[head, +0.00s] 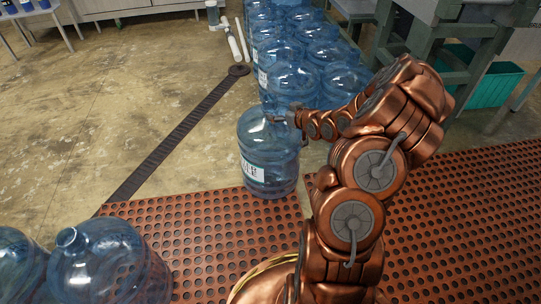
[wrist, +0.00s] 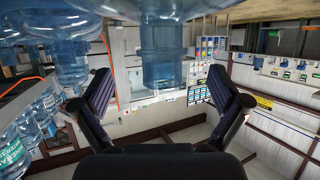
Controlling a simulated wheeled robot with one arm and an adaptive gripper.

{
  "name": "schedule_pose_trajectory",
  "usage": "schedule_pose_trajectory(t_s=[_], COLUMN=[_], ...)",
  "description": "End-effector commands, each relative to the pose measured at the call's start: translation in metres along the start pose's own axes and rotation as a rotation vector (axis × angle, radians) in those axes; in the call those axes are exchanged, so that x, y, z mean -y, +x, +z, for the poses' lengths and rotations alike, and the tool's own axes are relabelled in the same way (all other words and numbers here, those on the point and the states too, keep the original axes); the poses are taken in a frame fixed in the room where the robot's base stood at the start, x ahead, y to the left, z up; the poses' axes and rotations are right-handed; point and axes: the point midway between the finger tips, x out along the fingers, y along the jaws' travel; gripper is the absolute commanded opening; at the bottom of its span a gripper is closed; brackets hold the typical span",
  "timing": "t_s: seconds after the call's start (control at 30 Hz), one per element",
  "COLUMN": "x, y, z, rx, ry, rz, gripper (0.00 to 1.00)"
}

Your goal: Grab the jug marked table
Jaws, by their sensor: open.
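A clear blue jug (head: 268,160) stands upright at the front end of a row, at the edge of a red perforated mat. It bears a white label (head: 252,170) with dark lettering too small to read for certain. My gripper (head: 284,118) is at the jug's top, close to its neck; I cannot tell whether it touches. In the wrist view my gripper (wrist: 163,98) has its two dark fingers spread wide. A blue jug (wrist: 162,60) shows beyond them, with nothing held between the fingertips. Whether it is the labelled jug I cannot tell.
Several blue jugs (head: 292,78) stand in rows just behind. More jugs (head: 105,262) stand at the front left on the red mat (head: 215,225). A green metal frame (head: 400,45) and a teal bin (head: 495,85) are at the right.

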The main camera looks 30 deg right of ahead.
Motion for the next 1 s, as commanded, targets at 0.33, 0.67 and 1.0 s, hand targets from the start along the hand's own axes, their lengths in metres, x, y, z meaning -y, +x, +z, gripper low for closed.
schedule_pose_trajectory(t_s=[0.33, 0.67, 1.0], x=[0.002, 0.003, 0.002], y=[0.025, 0.061, 0.07], z=[0.001, 0.002, -0.001], rx=[0.001, 0.003, 0.002], ry=[0.0, -0.002, 0.0], rz=[-0.002, -0.003, -0.001], gripper=[0.98, 0.98, 0.98])
